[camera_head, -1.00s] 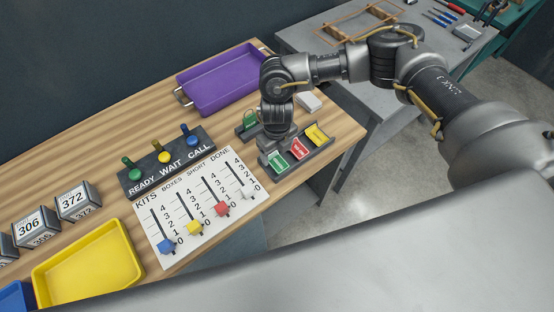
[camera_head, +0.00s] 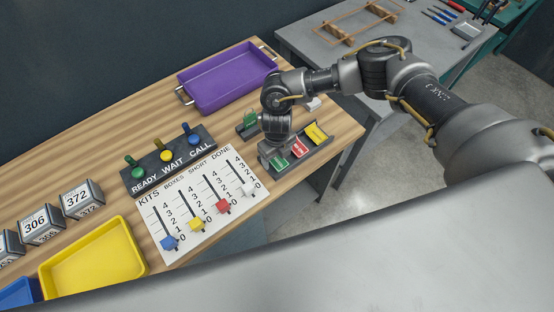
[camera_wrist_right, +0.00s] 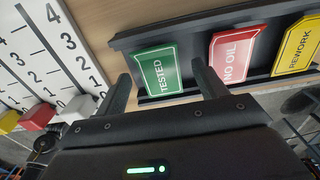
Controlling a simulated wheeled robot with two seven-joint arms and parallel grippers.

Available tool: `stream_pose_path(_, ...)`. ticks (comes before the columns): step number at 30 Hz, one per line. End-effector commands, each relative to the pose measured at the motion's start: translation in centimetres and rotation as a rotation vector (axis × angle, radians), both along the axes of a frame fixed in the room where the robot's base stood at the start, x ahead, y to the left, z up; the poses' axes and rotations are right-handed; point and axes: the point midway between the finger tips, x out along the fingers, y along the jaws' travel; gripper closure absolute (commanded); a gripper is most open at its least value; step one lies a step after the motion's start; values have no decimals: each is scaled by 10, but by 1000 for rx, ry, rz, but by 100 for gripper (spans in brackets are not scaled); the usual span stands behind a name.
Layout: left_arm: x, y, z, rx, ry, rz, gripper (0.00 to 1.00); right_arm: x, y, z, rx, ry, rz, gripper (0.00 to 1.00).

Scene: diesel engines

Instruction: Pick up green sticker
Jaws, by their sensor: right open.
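The green sticker, marked TESTED, (camera_wrist_right: 158,71) lies in the left slot of a dark tray (camera_wrist_right: 122,40). In the head view the green sticker (camera_head: 279,163) shows at the near left end of the tray, partly hidden by my gripper. My right gripper (camera_wrist_right: 161,72) is open and empty. In the wrist view its two fingers point at the green sticker, one towards each side of its lower part. I cannot tell whether they touch it. In the head view my right gripper (camera_head: 272,150) is over the tray's left end. My left gripper is not in view.
A red NO OIL sticker (camera_wrist_right: 233,54) and a yellow REWORK sticker (camera_wrist_right: 298,46) lie to the right in the same tray. The white slider board (camera_head: 202,205) is on the left. A purple tray (camera_head: 230,82) and a small green-topped item (camera_head: 249,122) stand behind.

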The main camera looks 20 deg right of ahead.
Motion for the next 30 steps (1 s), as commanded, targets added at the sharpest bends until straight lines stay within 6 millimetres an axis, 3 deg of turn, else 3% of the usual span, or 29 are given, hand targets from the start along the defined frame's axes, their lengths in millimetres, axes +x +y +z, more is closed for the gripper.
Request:
stream_pose_path(15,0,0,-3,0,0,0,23,0,0,-2,0,0,0,30)
stream_pose_path(25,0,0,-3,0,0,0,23,0,0,-2,0,0,0,74)
stream_pose_path(30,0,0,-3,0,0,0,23,0,0,-2,0,0,0,77)
